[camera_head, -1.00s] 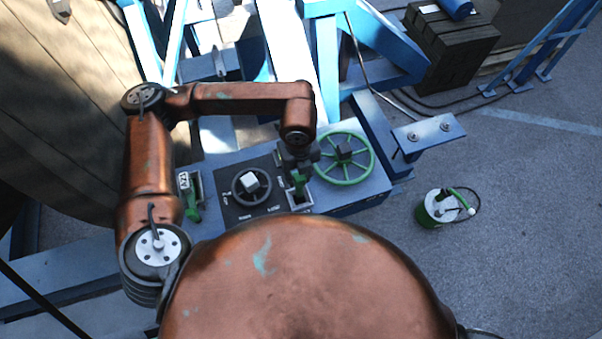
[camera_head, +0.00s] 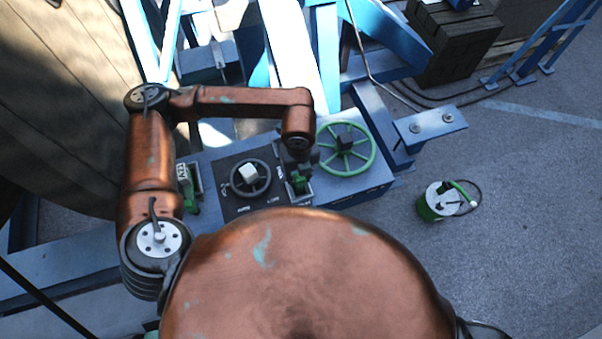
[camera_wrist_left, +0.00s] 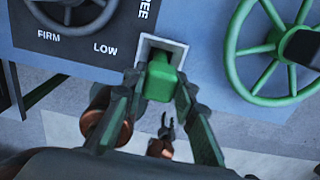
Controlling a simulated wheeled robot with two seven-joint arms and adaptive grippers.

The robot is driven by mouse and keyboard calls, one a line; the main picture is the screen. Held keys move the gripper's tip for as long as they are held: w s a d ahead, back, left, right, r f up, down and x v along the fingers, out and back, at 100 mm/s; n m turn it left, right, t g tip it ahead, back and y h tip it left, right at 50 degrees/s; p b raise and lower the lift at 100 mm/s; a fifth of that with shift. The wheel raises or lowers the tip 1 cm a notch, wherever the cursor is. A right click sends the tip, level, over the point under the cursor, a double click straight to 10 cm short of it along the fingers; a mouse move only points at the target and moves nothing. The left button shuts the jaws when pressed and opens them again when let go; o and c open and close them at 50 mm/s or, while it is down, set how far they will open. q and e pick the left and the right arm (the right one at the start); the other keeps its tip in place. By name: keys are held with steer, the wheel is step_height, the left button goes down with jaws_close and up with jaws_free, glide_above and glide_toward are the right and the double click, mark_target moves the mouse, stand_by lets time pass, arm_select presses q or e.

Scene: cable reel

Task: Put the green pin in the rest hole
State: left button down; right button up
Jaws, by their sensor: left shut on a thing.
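A green piece (camera_wrist_left: 160,80), which looks like the pin, stands at a pale square-framed opening (camera_wrist_left: 176,46) in the control panel. My left gripper (camera_head: 299,178) is shut on it, one finger at each side in the left wrist view. The gripper hides much of the piece in the head view, and its lower end is out of sight. I cannot tell which opening is the rest hole. My right gripper (camera_wrist_left: 167,126) shows small in the left wrist view, below the panel, with its prongs apart and nothing between them.
A dark dial (camera_head: 249,176) with a pale square hub is left of my left gripper. A green handwheel (camera_head: 359,160) is close on the right. Another slot with a green handle (camera_head: 188,190) is at the panel's left. A green canister (camera_head: 432,207) stands on open floor.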

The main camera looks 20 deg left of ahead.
arm_select(q)
steer(key=shift+f, duration=0.65)
steer(key=shift+f+b, duration=0.8)
steer(key=shift+b, duration=0.35)
steer(key=shift+f+b, duration=0.75)
steer(key=shift+b, duration=0.05)
steer(key=shift+f, duration=0.1)
steer(key=shift+b, duration=0.35)
